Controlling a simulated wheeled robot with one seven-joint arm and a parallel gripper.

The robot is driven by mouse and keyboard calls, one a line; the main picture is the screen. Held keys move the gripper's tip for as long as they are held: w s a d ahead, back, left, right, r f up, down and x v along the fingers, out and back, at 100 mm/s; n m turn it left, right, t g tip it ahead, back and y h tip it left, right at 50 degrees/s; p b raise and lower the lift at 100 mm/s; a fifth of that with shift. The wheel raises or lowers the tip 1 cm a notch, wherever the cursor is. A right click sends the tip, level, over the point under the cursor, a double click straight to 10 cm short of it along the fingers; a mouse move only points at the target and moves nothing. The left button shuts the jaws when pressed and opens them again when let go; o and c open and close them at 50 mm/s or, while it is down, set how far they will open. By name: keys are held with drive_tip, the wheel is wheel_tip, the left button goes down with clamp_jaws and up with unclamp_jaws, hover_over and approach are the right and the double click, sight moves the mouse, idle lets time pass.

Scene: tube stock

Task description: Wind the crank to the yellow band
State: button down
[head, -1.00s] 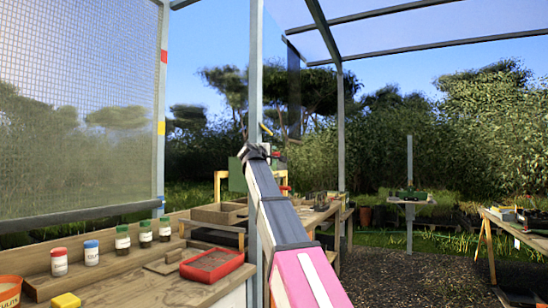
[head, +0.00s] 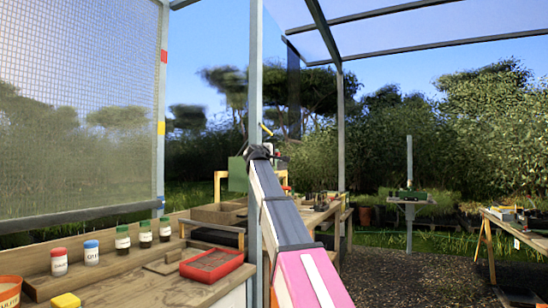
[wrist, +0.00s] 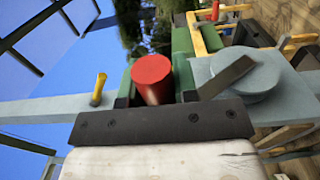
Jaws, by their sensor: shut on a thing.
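The crank shows in the wrist view as a red knob (wrist: 152,76), a grey round hub (wrist: 245,76) and a dark crank arm (wrist: 228,78). My gripper (wrist: 155,92) is shut on the red knob, one finger on each side. In the head view my gripper (head: 259,151) is at the grey post, and my arm hides most of the crank. The mesh screen (head: 75,110) hangs at the left with a dark bottom bar (head: 75,217). Its side post carries a red band (head: 164,56), a yellow band (head: 161,128) and a blue band (head: 160,200). The bar's right end is near the blue band.
A wooden bench (head: 125,285) holds several lidded jars (head: 122,241), a red tray (head: 212,264) and a yellow block (head: 66,300). The grey post (head: 256,60) stands beside my arm. A yellow peg (wrist: 98,90) sticks out near the crank. Gravel floor is open at the right.

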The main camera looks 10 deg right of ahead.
drive_tip(key=shift+s+f, duration=0.2)
drive_tip(key=s+a+f+t+h, duration=0.1)
drive_tip(key=s+a+f+t, duration=0.1)
drive_tip(key=f, duration=0.4)
drive_tip(key=s+a+f+t+h, duration=0.1)
drive_tip(key=s+f+t+h, duration=0.1)
drive_tip(key=f, duration=0.5)
drive_tip(key=shift+s+a+t+h, duration=0.3)
drive_tip(key=shift+s+a+t, duration=0.05)
drive_tip(key=shift+s+t, duration=0.1)
idle(1.3)
drive_tip(key=shift+w+d, duration=0.1)
drive_tip(key=shift+w, duration=0.05)
idle(1.5)
drive_tip(key=c, duration=0.9)
unclamp_jaws()
